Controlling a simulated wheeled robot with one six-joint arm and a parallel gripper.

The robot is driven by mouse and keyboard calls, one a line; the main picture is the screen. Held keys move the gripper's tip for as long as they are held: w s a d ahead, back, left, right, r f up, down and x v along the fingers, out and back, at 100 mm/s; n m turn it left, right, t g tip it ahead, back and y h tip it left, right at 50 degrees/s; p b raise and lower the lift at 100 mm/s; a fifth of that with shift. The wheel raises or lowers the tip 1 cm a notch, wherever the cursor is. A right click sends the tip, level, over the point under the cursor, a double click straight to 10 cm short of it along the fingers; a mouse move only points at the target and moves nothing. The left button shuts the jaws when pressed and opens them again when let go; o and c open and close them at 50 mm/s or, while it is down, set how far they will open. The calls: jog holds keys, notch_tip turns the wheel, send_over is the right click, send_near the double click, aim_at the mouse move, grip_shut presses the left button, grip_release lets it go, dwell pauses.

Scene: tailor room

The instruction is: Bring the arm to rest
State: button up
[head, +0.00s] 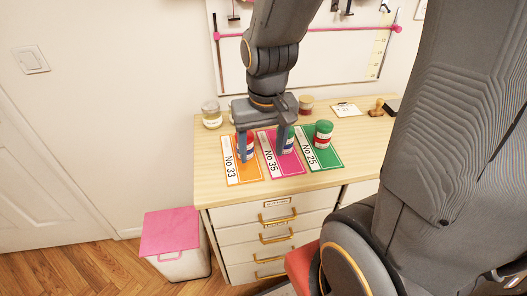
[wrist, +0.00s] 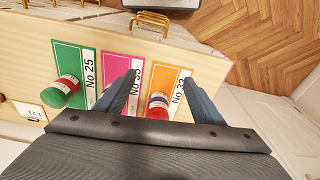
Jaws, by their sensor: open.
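My gripper (head: 262,155) hangs over the front of the wooden table, its two fingers apart with nothing gripped. In the wrist view, the fingers of my gripper (wrist: 161,80) flank a red, white and blue spool (wrist: 158,106). That spool (head: 250,147) stands on the orange No 33 card (head: 243,173). In the head view, another spool (head: 291,138) on the pink No 35 card (head: 288,166) is partly hidden by a finger. A green and red spool (head: 323,134) stands on the green No 25 card (head: 326,160).
The wooden table (head: 212,169) has drawers below. A glass jar (head: 212,118), another jar (head: 306,106), a small white card (head: 345,110) and a wooden stamp (head: 377,108) stand or lie towards the back. A pink-lidded bin (head: 171,232) is on the floor at left.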

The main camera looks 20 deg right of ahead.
jog(key=shift+s+f+n, duration=0.2)
jog(key=shift+s+n, duration=0.35)
jog(key=shift+n, duration=0.05)
jog(key=shift+f+b, duration=0.55)
jog(key=shift+f, duration=0.1)
